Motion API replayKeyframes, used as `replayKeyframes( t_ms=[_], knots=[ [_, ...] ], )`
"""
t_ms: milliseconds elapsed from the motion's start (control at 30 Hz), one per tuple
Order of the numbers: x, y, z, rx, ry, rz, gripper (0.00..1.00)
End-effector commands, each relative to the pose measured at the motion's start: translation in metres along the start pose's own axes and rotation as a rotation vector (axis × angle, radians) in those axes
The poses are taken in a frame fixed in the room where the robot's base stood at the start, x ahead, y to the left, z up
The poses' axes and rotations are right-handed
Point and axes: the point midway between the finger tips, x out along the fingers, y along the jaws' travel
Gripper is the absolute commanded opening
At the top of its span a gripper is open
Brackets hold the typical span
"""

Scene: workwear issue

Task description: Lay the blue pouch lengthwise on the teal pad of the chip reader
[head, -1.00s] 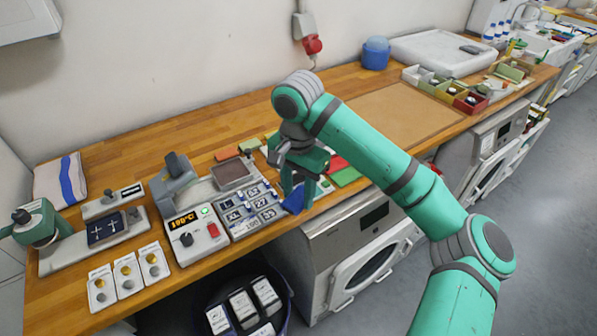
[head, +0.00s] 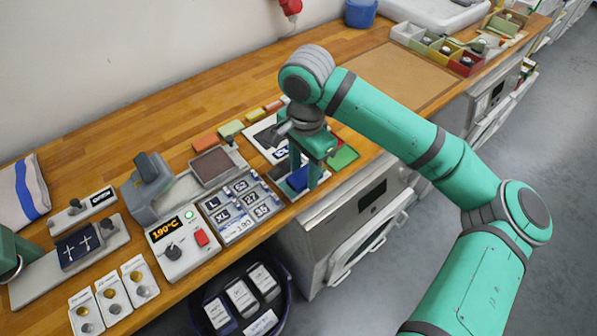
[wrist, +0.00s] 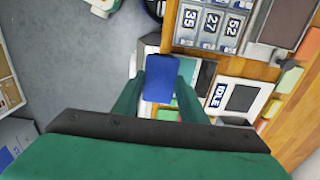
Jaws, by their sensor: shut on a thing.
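My gripper (head: 304,180) is shut on the blue pouch (head: 297,179) at the front of the counter. In the wrist view the pouch (wrist: 160,78) sits between the two green fingers, its long side running away from the palm. The pouch and fingers partly hide this end of the reader. I cannot tell whether the pouch touches it.
A panel of numbered size tiles (head: 240,207) and a heat press unit (head: 178,245) with a 190°C display stand left of my gripper. A green pad (head: 343,157) lies to the right. A dark bin (head: 240,300) stands below the counter edge. A brown mat (head: 395,75) lies beyond.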

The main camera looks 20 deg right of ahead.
Motion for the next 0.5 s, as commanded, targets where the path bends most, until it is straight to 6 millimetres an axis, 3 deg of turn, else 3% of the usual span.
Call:
replayKeyframes(
  t_ms=[233, 500],
  knots=[
    [0.036, -0.036, -0.020, 0.001, 0.000, 0.002, 0.16],
    [0.057, -0.051, -0.028, 0.000, 0.000, 0.000, 0.16]
  ],
)
